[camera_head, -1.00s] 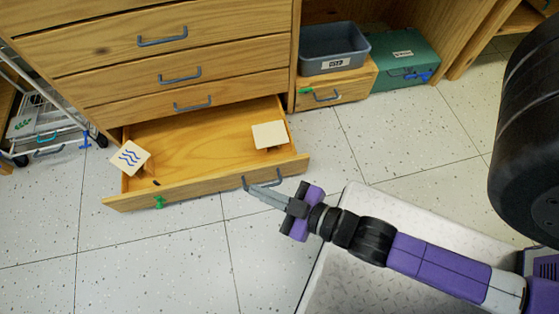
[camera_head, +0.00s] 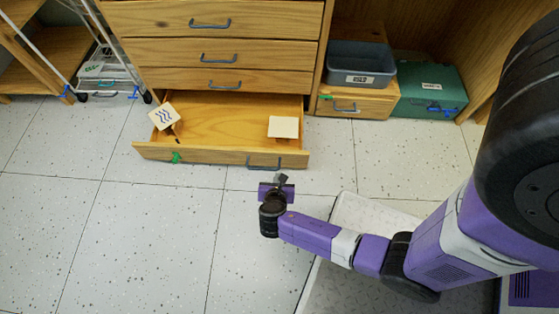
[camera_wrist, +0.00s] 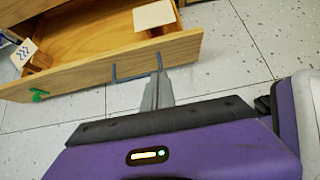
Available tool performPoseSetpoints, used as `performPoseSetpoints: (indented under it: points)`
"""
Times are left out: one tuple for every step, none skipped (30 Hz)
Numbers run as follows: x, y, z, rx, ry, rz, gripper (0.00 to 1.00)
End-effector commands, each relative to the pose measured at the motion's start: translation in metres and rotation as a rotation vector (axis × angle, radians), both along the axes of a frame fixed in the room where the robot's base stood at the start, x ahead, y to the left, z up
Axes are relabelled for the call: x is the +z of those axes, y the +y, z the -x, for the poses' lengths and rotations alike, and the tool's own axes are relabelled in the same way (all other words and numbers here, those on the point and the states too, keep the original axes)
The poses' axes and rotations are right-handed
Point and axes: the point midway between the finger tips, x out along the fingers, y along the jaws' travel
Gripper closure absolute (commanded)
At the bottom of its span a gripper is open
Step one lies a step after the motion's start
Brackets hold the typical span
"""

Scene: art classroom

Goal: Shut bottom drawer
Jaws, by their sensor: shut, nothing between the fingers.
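The bottom drawer (camera_head: 215,155) of the wooden cabinet is pulled well out, and its inside is open to view. Its blue-grey handle (camera_head: 264,164) is on the right part of the front. My gripper (camera_head: 280,178) is just in front of the drawer, near the handle. In the wrist view, the shut, empty fingers (camera_wrist: 157,88) point at the right end of the handle (camera_wrist: 137,68). I cannot tell whether they touch it. A tile with blue waves (camera_head: 162,115) and a plain pale tile (camera_head: 283,127) are at the drawer's left and right sides.
Several shut drawers (camera_head: 205,52) are above. A grey bin (camera_head: 352,65) on a small wooden drawer unit (camera_head: 350,104) and a green box (camera_head: 432,85) stand to the right. A white wire rack (camera_head: 85,55) is at the left. The floor (camera_head: 120,230) in front is clear.

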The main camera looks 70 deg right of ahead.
Motion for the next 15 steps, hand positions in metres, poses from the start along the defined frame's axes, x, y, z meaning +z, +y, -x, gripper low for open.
performPoseSetpoints:
  points:
    - [-0.002, -0.001, 0.000, 0.007, 0.010, 0.003, 1.00]
    - [-0.003, -0.002, 0.000, 0.009, 0.011, 0.003, 1.00]
    - [-0.006, -0.004, -0.001, 0.011, 0.013, 0.004, 1.00]
    - [-0.008, -0.006, -0.002, 0.010, 0.012, 0.003, 1.00]
    - [-0.011, -0.008, -0.002, 0.009, 0.012, 0.002, 1.00]
    - [-0.015, -0.012, -0.004, 0.009, 0.011, 0.002, 1.00]
    - [-0.019, -0.015, -0.005, 0.008, 0.012, 0.002, 1.00]
    - [-0.023, -0.019, -0.006, 0.007, 0.011, 0.002, 1.00]
    - [-0.028, -0.024, -0.008, 0.007, 0.010, 0.001, 1.00]
    - [-0.033, -0.028, -0.010, 0.007, 0.010, 0.001, 1.00]
    - [-0.037, -0.032, -0.011, 0.007, 0.009, 0.001, 1.00]
    - [-0.042, -0.038, -0.013, 0.006, 0.010, 0.001, 1.00]
    - [-0.047, -0.042, -0.014, 0.006, 0.010, 0.001, 1.00]
    - [-0.050, -0.046, -0.017, 0.007, 0.008, 0.001, 1.00]
    - [-0.056, -0.052, -0.019, 0.007, 0.008, 0.001, 1.00]
